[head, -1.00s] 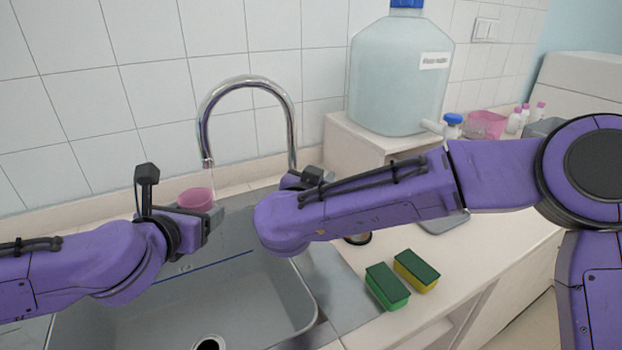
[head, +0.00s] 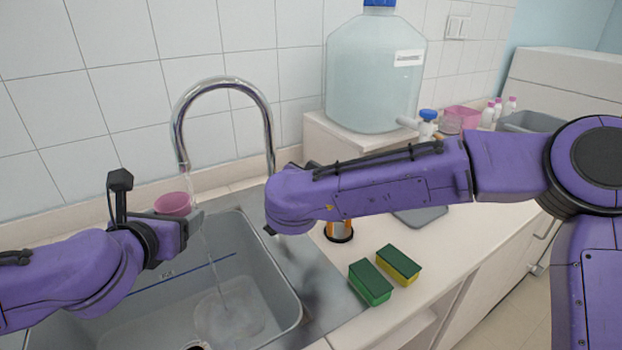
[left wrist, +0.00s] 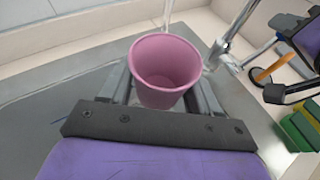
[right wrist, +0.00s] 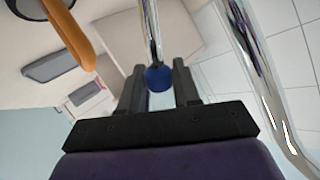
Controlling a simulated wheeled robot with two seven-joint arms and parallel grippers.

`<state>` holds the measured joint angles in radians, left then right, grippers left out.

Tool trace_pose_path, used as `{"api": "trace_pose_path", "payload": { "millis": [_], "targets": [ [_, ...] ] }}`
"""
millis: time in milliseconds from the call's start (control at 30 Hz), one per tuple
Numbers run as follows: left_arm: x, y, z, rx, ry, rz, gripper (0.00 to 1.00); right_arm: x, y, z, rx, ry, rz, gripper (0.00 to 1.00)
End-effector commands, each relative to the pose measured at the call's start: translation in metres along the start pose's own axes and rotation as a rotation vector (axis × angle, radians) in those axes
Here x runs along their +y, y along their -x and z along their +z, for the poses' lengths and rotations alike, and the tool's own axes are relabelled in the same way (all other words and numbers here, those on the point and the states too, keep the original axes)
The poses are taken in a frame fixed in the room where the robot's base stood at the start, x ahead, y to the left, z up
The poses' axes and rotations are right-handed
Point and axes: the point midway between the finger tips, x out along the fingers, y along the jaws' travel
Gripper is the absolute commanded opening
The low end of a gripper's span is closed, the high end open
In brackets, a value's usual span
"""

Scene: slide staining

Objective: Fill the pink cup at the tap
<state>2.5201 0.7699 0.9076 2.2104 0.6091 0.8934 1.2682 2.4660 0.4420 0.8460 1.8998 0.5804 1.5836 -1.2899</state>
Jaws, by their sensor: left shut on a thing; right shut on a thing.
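The pink cup (head: 172,204) is upright, held in my left gripper (head: 188,226) over the left part of the sink (head: 285,290). In the left wrist view the cup (left wrist: 166,68) sits between the fingers, and no water shows inside. The chrome tap (head: 226,82) is running. Its stream (head: 213,265) falls beside the cup, on its right in the head view, and splashes on the sink floor. My right gripper (right wrist: 158,82) is shut on the tap's blue-tipped handle (right wrist: 158,77). In the head view that grip is largely hidden by my right arm.
A green sponge (head: 370,283) and a yellow one (head: 398,265) lie on the counter right of the sink. An orange-handled item (head: 339,230) stands behind them. A large water bottle (head: 372,75) stands on a raised box at the back.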

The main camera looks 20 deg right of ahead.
Motion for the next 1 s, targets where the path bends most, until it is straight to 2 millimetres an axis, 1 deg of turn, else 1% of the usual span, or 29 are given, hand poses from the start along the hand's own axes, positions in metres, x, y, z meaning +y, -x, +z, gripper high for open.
{"api": "trace_pose_path", "payload": {
  "millis": [33,67,100,133,367,467,567,800,900,1000],
  "targets": [
    [0.0,0.0,0.0,0.0,0.0,0.0,0.34,0.0,0.0,0.001,0.0,0.0,0.001,0.0],
    [0.0,0.0,0.0,0.0,0.0,0.0,0.34,0.0,0.0,0.001,0.0,0.0,0.001,0.35],
    [0.0,0.0,0.0,0.0,0.0,0.0,0.34,0.0,0.0,0.001,0.0,0.0,0.001,0.48],
    [0.0,0.0,0.0,0.0,0.0,0.0,0.34,0.0,0.0,0.001,0.0,0.001,0.001,0.51],
    [0.0,0.0,0.0,0.0,0.0,0.0,0.34,0.0,0.0,0.0,0.001,0.001,0.0,0.51],
    [0.0,0.0,0.0,0.0,0.0,0.0,0.34,-0.001,0.005,0.0,0.001,0.002,-0.002,0.51],
    [0.0,0.0,0.0,0.0,0.0,0.0,0.34,-0.001,0.022,-0.001,0.002,0.002,-0.004,0.51],
    [0.0,0.0,0.0,0.0,0.0,0.0,0.34,-0.001,0.084,0.0,0.003,0.002,-0.004,0.51],
    [0.0,0.0,0.0,0.0,0.0,0.0,0.34,-0.001,0.103,0.0,0.003,0.001,-0.003,0.51],
    [0.0,0.0,0.0,0.0,0.0,0.0,0.34,0.0,0.115,0.0,0.001,0.001,0.0,0.51]
  ]
}}
